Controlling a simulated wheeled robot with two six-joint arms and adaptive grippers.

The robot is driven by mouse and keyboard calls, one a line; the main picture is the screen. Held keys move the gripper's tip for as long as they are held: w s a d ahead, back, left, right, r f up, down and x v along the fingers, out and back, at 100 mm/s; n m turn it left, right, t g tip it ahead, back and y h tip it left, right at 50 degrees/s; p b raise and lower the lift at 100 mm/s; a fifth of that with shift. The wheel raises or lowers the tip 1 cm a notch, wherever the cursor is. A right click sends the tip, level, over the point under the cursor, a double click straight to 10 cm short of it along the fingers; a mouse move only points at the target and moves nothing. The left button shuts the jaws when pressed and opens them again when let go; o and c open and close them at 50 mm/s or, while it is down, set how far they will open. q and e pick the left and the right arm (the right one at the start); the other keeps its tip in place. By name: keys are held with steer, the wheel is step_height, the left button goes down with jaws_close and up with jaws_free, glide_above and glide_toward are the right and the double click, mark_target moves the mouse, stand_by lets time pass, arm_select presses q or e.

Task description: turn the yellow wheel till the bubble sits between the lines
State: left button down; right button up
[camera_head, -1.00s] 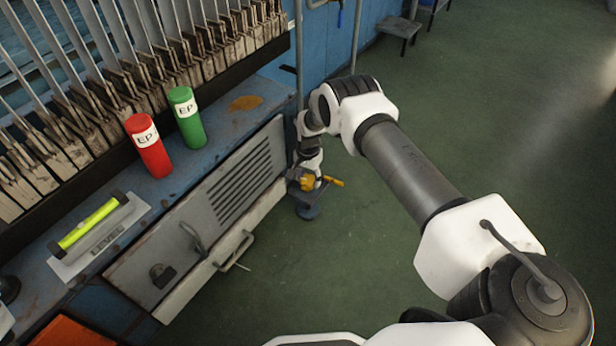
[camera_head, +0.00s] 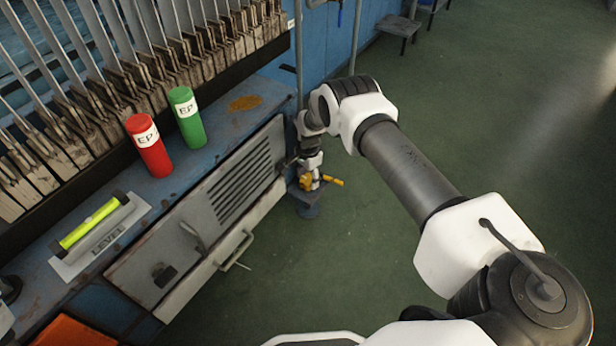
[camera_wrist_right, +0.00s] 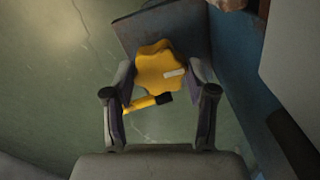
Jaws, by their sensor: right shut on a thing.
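The yellow wheel (camera_wrist_right: 160,72) is a lobed knob with a pale mark, seen from above in the right wrist view. My right gripper (camera_wrist_right: 160,85) is shut on it, with one finger on each side. In the head view the right gripper (camera_head: 308,176) is small and low by the cabinet's right corner, partly covering the wheel. The level (camera_head: 92,226) is a yellow-green vial in a grey mount labelled LEVEL on the blue bench. Its bubble and lines are too small to place with certainty. My left gripper is not in view.
A red cylinder (camera_head: 149,147) and a green cylinder (camera_head: 188,118) stand on the bench (camera_head: 183,170). A yellow handle with a black end (camera_wrist_right: 150,102) sits just below the wheel.

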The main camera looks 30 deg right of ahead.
mark_target(308, 179)
steer(key=o, duration=1.2)
steer(key=shift+f, duration=0.1)
steer(key=shift+c, duration=0.2)
step_height(308, 179, up, 12)
